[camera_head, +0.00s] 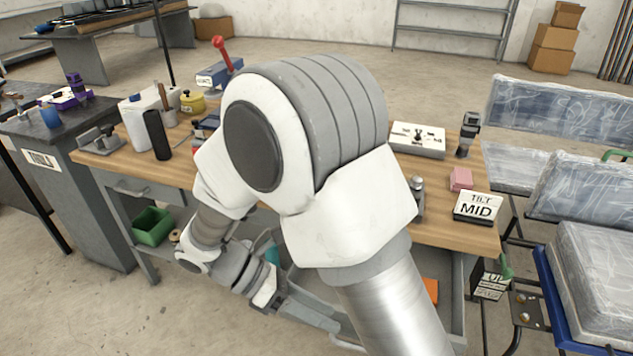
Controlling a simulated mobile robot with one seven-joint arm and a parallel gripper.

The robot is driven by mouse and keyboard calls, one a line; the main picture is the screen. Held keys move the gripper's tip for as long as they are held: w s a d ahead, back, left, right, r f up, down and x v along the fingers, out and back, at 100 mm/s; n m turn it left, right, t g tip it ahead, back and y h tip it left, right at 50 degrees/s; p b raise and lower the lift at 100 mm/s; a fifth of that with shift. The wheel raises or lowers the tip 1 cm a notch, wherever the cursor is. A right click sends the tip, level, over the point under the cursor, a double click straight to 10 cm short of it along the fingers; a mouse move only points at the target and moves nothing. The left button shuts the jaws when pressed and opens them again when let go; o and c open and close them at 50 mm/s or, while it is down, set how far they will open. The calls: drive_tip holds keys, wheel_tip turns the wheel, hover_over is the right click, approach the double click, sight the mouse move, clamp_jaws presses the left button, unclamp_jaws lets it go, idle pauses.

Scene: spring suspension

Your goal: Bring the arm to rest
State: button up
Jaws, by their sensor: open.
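My arm (300,150) is bent in front of the workbench and fills the middle of the head view. Its large grey and white joint hides the centre of the bench top. The forearm runs down to the left, and the wrist (195,258) folds back to the right. My gripper (312,314) is low in front of the bench, below the top and apart from it. It is open, and nothing shows in it. Its far end is partly hidden behind the thick arm link.
The wooden workbench (455,232) carries a MID sign (478,207), a pink block (461,179), a white box (418,139) and a black cylinder (157,135). A green bin (152,226) sits on the lower shelf. Wrapped seats (590,270) stand right. Floor at lower left is clear.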

drive_tip(key=s+d+r+m+t+y, duration=0.2)
drive_tip(key=d+r+m+t+y, duration=0.2)
drive_tip(key=d+r+m+y, duration=0.45)
drive_tip(key=s+d+r+m+t+y, duration=0.25)
drive_tip(key=d+r+m+t, duration=0.2)
drive_tip(key=r+m, duration=0.7)
wheel_tip(320, 180, up, 11)
drive_tip(key=m+p, duration=0.2)
drive_tip(key=p, duration=1.1)
drive_tip(key=shift+w+f+g, duration=0.15)
drive_tip(key=shift+w+g, duration=0.1)
drive_tip(key=shift+g, duration=0.1)
